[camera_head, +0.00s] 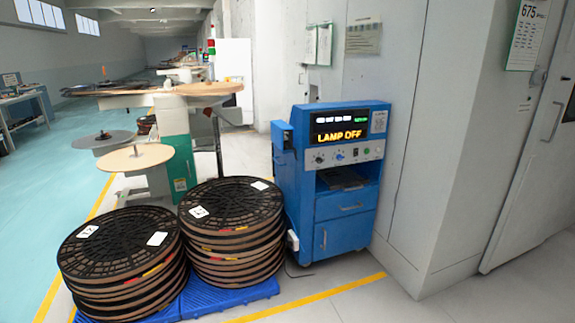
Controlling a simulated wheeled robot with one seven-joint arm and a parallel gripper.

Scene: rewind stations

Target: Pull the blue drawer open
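A blue cabinet (298,196) on casters stands against the grey wall, right of the picture's middle. Its blue drawer (346,202) has a light horizontal handle and looks shut, its front about level with the cabinet face. Above the drawer is an open shelf recess holding something dark. Below it is a blue door (331,235) with a small upright handle, also looking shut. A display at the top reads "LAMP OFF", with knobs below it. My gripper is not in view.
Two stacks of black reels, left (118,243) and right (230,205), stand on a blue pallet (232,294) left of the cabinet. A rewind station (174,135) stands behind them. Grey floor (350,302) in front of the cabinet is clear.

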